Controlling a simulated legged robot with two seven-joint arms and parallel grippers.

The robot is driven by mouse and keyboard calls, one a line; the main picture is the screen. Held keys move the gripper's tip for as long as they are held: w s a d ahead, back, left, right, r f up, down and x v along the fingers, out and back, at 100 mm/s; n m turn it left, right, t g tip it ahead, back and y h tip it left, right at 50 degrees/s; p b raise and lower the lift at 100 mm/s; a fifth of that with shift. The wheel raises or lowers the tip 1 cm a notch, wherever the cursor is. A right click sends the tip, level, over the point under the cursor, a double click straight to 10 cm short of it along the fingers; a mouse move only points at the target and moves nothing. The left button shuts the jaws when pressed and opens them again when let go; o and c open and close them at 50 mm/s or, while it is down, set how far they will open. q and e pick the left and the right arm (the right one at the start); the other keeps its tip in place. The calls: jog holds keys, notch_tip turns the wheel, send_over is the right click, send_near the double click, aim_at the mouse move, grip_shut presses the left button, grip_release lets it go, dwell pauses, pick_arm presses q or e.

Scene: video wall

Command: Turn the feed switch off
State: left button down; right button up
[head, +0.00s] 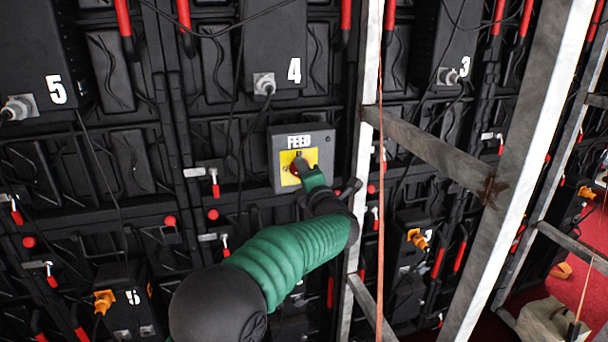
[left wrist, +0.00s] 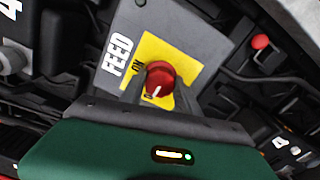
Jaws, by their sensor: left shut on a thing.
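The feed switch is a red rotary knob (left wrist: 160,76) on a yellow plate (head: 309,155) on a grey box (head: 328,142) labelled FEED. My left gripper (head: 297,169) is at the knob and shut on it, with the dark fingers on either side in the left wrist view. The white mark on the knob points away from the ON label, toward the lower label beside the gripper. That lower label is partly hidden, and I cannot read it fully. In the head view the gripper covers much of the knob. My right gripper is not in view.
Black panels with cables and red handles surround the box. A numbered 4 unit (head: 275,40) is right above it. A metal upright (head: 366,110) stands close to the right, with a crossbar (head: 430,150) beyond. An orange cord (head: 380,230) hangs near the upright.

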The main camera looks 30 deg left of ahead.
pick_arm(q)
jog(key=shift+f, duration=0.45)
jog(key=c, duration=1.2)
grip_release()
jog(key=shift+o, duration=1.3)
jog(key=shift+r, duration=0.1)
jog(key=shift+o, duration=0.3)
jog(key=shift+r, duration=0.1)
jog(key=shift+s, duration=0.1)
jog(key=v, duration=1.6)
jog(key=shift+d, duration=0.35)
jog(key=shift+s, duration=0.1)
